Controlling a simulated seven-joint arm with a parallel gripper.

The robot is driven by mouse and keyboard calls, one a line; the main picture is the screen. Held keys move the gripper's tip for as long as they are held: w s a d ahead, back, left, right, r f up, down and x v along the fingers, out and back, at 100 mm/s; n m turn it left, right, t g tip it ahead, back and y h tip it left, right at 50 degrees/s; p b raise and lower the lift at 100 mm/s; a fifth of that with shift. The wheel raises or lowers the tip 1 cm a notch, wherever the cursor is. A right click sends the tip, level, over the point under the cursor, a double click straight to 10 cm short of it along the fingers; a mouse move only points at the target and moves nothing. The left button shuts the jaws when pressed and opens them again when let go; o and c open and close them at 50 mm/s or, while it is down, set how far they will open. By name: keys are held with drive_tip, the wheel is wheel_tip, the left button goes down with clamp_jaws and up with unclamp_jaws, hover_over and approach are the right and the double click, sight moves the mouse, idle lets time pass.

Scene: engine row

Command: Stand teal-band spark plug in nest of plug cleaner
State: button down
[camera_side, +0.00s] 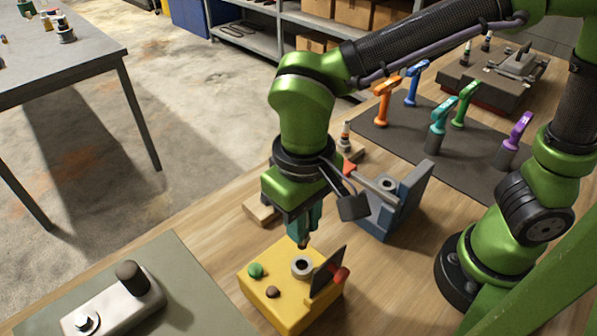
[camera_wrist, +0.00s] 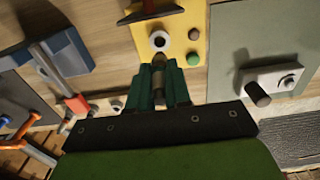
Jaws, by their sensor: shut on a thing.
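The plug cleaner (camera_side: 272,291) is a yellow box on the wooden bench, with a grey ring-shaped nest (camera_side: 302,267) in its top. My gripper (camera_side: 304,233) is just above the nest, fingers pointing down. It is shut on a spark plug (camera_side: 303,244), whose dark lower end shows below the fingers, apart from the nest. The nest's hole looks empty.
The cleaner has a dark upright plate (camera_side: 328,271), a red knob (camera_side: 341,275) and a green button (camera_side: 256,270). A blue-grey vise (camera_side: 400,205) stands close behind. Another plug (camera_side: 345,136) stands farther back. A grey mat with a white fixture (camera_side: 113,302) is at left.

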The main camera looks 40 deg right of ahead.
sight(302, 246)
drive_tip(key=shift+f, duration=3.4)
drive_tip(key=c, duration=1)
unclamp_jaws()
